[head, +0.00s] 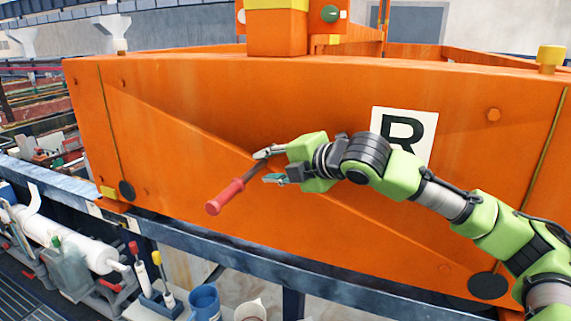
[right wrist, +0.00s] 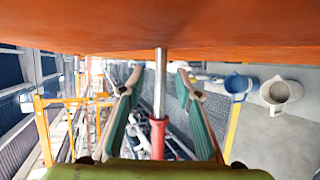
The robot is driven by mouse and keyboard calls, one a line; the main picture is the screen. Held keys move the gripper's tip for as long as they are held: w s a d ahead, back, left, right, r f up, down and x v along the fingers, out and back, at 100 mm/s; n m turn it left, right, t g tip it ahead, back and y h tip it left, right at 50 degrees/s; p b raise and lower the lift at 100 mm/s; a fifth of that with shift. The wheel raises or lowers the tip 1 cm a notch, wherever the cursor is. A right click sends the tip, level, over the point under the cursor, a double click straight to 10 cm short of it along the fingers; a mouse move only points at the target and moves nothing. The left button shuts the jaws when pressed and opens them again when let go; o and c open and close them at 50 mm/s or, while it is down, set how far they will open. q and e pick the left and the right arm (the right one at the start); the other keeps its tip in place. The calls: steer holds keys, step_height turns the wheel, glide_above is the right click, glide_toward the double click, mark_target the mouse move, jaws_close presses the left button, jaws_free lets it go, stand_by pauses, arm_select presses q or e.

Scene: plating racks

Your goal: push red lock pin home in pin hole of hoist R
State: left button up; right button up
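The red lock pin (head: 225,197) has a red handle and a bare metal shaft, and it sticks out from the front face of hoist R (head: 170,190), an orange beam with a white "R" plate (head: 404,133). In the right wrist view the shaft (right wrist: 160,85) runs up to the orange face, with a length of it exposed; the pin hole itself is hidden. My right gripper (head: 272,166) is at the shaft, with its fingers open. In the right wrist view the fingers (right wrist: 157,82) stand either side of the shaft with gaps. My left gripper is not in view.
A blue-grey rail (head: 250,255) runs below the hoist. A blue mug (head: 204,301) and a pale jug (head: 250,311) stand below it. White cylinders and bottles (head: 75,245) crowd the lower left.

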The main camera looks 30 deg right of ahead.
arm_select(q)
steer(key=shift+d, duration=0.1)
arm_select(e)
steer(key=v, duration=1)
steer(key=shift+a, duration=0.2)
steer(key=shift+s+r, duration=0.1)
steer(key=shift+r, duration=0.05)
